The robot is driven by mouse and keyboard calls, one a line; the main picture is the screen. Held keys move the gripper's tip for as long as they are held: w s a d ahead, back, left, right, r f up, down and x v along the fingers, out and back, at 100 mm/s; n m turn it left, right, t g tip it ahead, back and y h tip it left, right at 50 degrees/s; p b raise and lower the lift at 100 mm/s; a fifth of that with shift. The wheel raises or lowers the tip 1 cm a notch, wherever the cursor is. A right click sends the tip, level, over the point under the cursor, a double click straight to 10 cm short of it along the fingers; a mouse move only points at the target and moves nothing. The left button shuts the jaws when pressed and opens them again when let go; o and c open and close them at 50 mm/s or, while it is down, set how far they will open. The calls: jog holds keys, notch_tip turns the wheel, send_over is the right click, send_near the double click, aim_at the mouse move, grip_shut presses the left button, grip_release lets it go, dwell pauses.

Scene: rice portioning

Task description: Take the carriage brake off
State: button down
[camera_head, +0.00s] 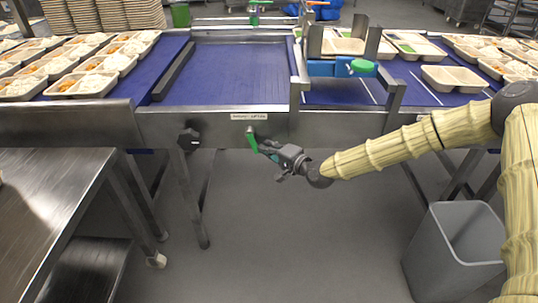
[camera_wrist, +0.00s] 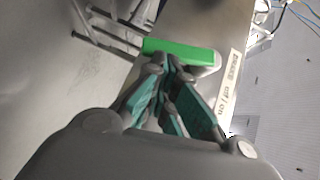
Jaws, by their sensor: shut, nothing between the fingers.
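The brake lever is a green handle (camera_head: 252,140) below the conveyor's front rail, just under a white label strip (camera_head: 249,116). In the wrist view the green handle (camera_wrist: 180,52) lies across the picture just beyond my fingertips, and the label (camera_wrist: 229,82) beside it reads "off / on" at one end. My gripper (camera_head: 266,148) is shut and empty, its tips close to the lever from the right. In the wrist view my fingers (camera_wrist: 172,78) meet just short of the handle; I cannot tell whether they touch it. The carriage (camera_head: 335,68), with a green knob, sits above the belt.
A dark knob (camera_head: 188,139) sits on the rail left of the lever. A steel table (camera_head: 50,190) stands at the front left and a grey bin (camera_head: 452,250) at the lower right. Filled trays (camera_head: 95,65) line the left belt. The floor below my gripper is clear.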

jog(key=a+f+m+t+y+b, duration=0.2)
jog(key=f+m+b, duration=0.1)
jog(key=b, duration=0.8)
jog(key=shift+a+m+t+y+b, duration=0.3)
jog(key=shift+a+m+t+b, duration=0.05)
jog(key=shift+m+t, duration=0.05)
jog(key=a+m+t+b, duration=0.1)
jog(key=b, duration=0.1)
jog(key=a+m+t+b, duration=0.1)
jog(key=m+b, duration=0.1)
jog(key=shift+y, duration=0.3)
jog(key=shift+a+b, duration=0.35)
jog(key=shift+b, duration=0.4)
send_near(258, 153)
notch_tip(258, 153, down, 2)
jog(key=shift+s+d+f, duration=0.25)
jog(key=shift+d+f, duration=0.1)
jog(key=shift+f, duration=0.05)
